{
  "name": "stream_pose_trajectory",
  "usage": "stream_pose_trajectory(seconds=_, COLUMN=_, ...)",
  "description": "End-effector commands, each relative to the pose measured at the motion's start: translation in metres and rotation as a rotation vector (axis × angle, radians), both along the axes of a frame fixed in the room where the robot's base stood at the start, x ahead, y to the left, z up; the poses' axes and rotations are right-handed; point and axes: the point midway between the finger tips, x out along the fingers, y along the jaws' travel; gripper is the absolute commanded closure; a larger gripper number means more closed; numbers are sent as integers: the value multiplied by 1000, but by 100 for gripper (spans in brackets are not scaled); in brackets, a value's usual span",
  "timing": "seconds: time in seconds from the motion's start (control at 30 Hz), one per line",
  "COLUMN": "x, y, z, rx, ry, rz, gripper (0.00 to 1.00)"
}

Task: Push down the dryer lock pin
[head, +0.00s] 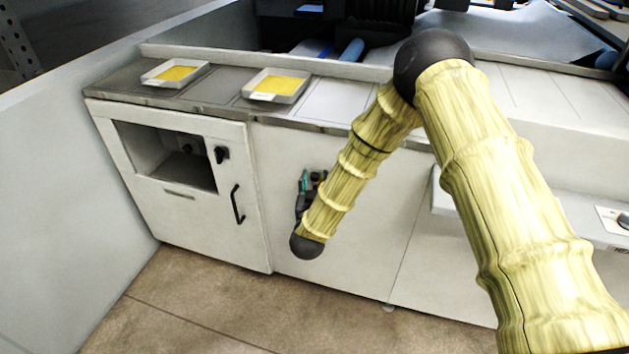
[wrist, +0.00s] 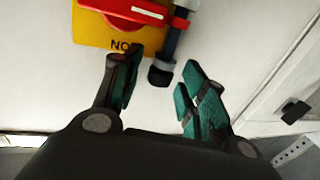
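In the wrist view a dark upright rod with grey collars and a black lower end (wrist: 161,76) stands against the white panel; it looks like the lock pin. It is beside a red handle (wrist: 125,10) on a yellow plate (wrist: 92,30) with partly hidden lettering. My gripper (wrist: 160,70) is open, with teal-padded fingers on either side of the rod's lower end. No clear contact shows. In the head view my gripper (head: 307,187) is at the white cabinet front, partly hidden by my forearm, and the pin cannot be made out there.
The white cabinet (head: 345,235) has an open recess (head: 170,155) and a black door handle (head: 237,204) to the left. Two white trays with yellow contents (head: 176,73) (head: 277,85) sit on top. The floor (head: 190,295) in front is clear. A small black knob (wrist: 293,111) shows at right in the wrist view.

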Motion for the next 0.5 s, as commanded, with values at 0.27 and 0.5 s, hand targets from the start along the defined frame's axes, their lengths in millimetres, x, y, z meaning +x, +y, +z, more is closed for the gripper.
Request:
stream_pose_trajectory(seconds=0.27, x=0, y=0, z=2, rx=1, ry=-3, rz=0, gripper=56)
stream_pose_trajectory(seconds=0.5, x=-20, y=3, z=2, rx=0, ry=-2, rz=2, gripper=56)
